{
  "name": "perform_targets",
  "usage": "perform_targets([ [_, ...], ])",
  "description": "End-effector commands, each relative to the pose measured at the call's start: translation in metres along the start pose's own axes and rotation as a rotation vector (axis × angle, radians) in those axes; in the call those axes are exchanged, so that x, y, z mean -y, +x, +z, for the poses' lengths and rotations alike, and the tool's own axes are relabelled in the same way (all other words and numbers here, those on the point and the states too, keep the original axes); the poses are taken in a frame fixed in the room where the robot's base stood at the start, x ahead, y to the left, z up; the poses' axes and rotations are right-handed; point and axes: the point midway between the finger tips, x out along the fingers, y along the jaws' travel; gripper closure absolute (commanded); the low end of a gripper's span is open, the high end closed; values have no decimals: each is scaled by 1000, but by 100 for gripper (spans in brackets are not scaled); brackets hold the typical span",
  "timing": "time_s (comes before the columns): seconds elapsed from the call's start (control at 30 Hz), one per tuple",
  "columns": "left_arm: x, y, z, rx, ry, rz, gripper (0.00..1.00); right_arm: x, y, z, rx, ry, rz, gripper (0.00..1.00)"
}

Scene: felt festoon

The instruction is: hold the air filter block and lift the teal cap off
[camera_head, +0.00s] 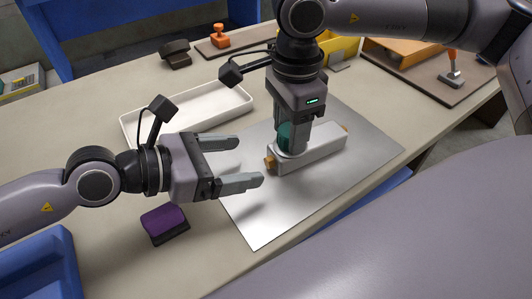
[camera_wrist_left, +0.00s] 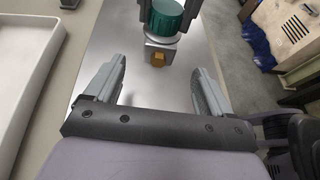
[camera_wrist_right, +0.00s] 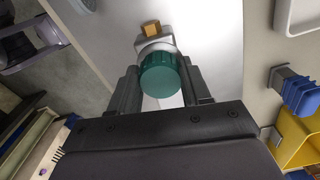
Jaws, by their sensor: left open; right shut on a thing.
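The air filter block (camera_head: 318,150) is a pale grey bar with brass fittings at its ends, lying on a metal sheet. The teal cap (camera_head: 284,138) stands on its near left part; it also shows in the left wrist view (camera_wrist_left: 165,17) and the right wrist view (camera_wrist_right: 160,76). My right gripper (camera_head: 293,146) points down from above and is shut on the teal cap, with a finger on each side. My left gripper (camera_head: 250,162) is open and empty, left of the block's near brass fitting (camera_head: 269,163), its fingers pointing toward it. Whether the cap is clear of the block is hard to tell.
The metal sheet (camera_head: 262,224) has bare room around the block. A white tray (camera_head: 190,112) lies behind my left gripper. A purple-topped block (camera_head: 165,222) sits in front of it. A blue bin (camera_head: 40,262) is at the near left, a yellow bin (camera_head: 343,48) at the back.

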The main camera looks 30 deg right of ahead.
Motion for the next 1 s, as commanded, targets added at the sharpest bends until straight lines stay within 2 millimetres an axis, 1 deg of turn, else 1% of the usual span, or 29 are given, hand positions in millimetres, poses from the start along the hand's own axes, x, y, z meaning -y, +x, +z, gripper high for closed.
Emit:
perform_targets([
  [0.03,0,10,1,0,1,-2,17,0,0,0,0,0,-1,82],
  [0.1,1,21,1,0,1,-2,17,0,0,0,0,0,-1,82],
  [0.3,1,53,0,0,0,-2,17,0,0,0,0,0,-1,82],
  [0.5,0,74,0,1,-2,0,17,0,0,0,0,0,-1,82],
  [0.7,0,82,0,1,-2,0,17,0,0,0,0,0,-1,82],
  [0.97,0,83,0,1,-2,0,17,0,0,0,0,0,-1,82],
  [1.0,0,83,0,1,-2,0,30,0,0,0,0,0,-1,82],
])
